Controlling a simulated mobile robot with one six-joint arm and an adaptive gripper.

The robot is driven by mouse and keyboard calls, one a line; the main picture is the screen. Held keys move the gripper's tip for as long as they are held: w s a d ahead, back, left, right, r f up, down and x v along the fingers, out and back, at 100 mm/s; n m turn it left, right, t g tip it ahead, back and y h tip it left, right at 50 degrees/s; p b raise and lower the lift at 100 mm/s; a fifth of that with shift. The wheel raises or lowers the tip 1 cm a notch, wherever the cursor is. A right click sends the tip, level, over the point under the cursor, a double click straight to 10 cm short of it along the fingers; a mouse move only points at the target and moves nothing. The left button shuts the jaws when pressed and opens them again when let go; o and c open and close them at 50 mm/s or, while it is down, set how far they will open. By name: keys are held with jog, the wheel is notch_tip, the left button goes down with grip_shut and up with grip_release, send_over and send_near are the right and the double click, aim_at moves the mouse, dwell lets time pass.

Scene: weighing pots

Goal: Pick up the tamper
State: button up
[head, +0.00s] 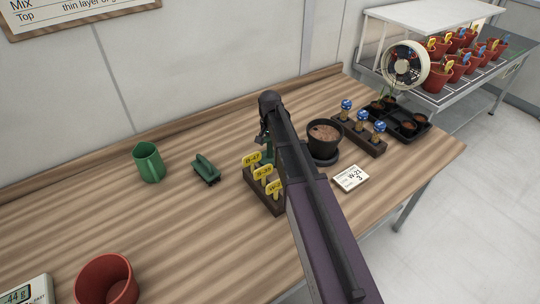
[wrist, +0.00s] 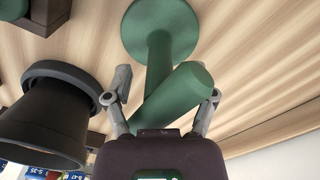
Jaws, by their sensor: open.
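The green tamper shows in the wrist view with a round disc (wrist: 160,28), a stem and a thick rounded handle (wrist: 172,100). My gripper (wrist: 163,92) is open, with one finger on each side of the handle. The right fingertip is very close to the handle's end; I cannot tell whether they touch. In the head view my gripper (head: 265,132) is over the middle of the wooden table, and only a bit of the green tamper (head: 267,156) shows below it, the rest hidden by my arm.
A label rack (head: 259,197) and a black pot of soil (head: 323,138) flank my arm; the pot (wrist: 45,120) is left in the wrist view. A green jug (head: 149,163), a green block-shaped tool (head: 206,170), a red pot (head: 106,280) and a card (head: 351,178) are on the table.

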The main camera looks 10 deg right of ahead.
dwell(0.4)
grip_shut()
jog(key=shift+r, duration=0.2)
notch_tip(320, 180, up, 10)
jog(key=p, duration=1)
jog(key=shift+f, duration=0.15)
dwell(0.6)
